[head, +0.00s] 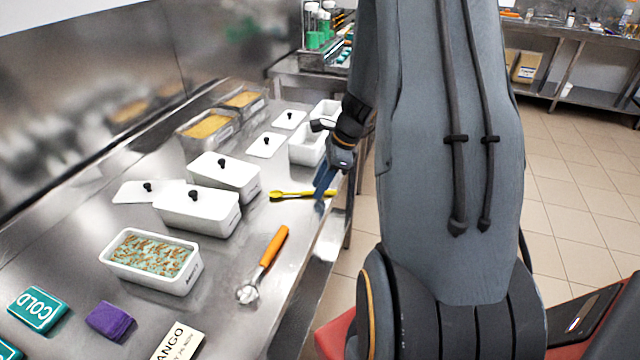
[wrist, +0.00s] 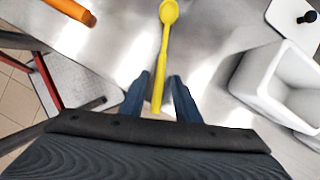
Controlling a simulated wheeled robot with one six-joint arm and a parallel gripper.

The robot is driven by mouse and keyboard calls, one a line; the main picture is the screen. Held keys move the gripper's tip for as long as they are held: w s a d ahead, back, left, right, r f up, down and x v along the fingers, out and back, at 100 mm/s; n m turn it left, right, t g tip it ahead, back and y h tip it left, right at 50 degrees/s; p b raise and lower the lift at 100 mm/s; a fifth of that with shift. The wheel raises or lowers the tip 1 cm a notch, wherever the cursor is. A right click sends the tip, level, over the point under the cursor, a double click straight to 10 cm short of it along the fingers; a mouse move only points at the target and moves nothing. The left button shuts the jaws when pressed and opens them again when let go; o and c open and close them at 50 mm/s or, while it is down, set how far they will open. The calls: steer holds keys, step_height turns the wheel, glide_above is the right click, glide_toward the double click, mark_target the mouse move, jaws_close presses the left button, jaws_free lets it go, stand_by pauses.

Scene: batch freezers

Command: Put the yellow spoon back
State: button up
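The yellow spoon (head: 293,194) lies on the steel counter near its right edge in the head view, bowl to the left. In the wrist view the yellow spoon (wrist: 164,50) points away from me, its bowl at the top. My gripper (head: 321,196) is over the handle end of the spoon. In the wrist view the blue fingers of my gripper (wrist: 161,77) are apart, one on each side of the handle, with gaps showing on both sides. I cannot tell the exact height of the fingertips above the counter.
An orange-handled scoop (head: 271,250) lies nearer on the counter. Open white tub (head: 306,148) stands just beyond the spoon. Lidded white tubs (head: 198,213) and a filled tub (head: 150,277) stand to the left. Bare counter surrounds the spoon.

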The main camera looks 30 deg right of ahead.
steer(key=shift+r, duration=0.1)
steer(key=b+v, duration=0.2)
steer(key=v, duration=1)
steer(key=s+a+f+n+h, duration=0.1)
steer(key=s+a+n, duration=0.2)
steer(key=a+n, duration=0.4)
steer(key=s+a+n+h, duration=0.1)
steer(key=s+a+n, duration=0.3)
steer(key=a+n, duration=0.3)
steer(key=s+a+f+n+g+h, duration=0.1)
steer(key=s+a+n, duration=0.2)
steer(key=a+n, duration=0.5)
steer(key=shift+s+f+n+h, duration=0.25)
steer(key=shift+f+n+h, duration=0.05)
steer(key=shift+n, duration=0.6)
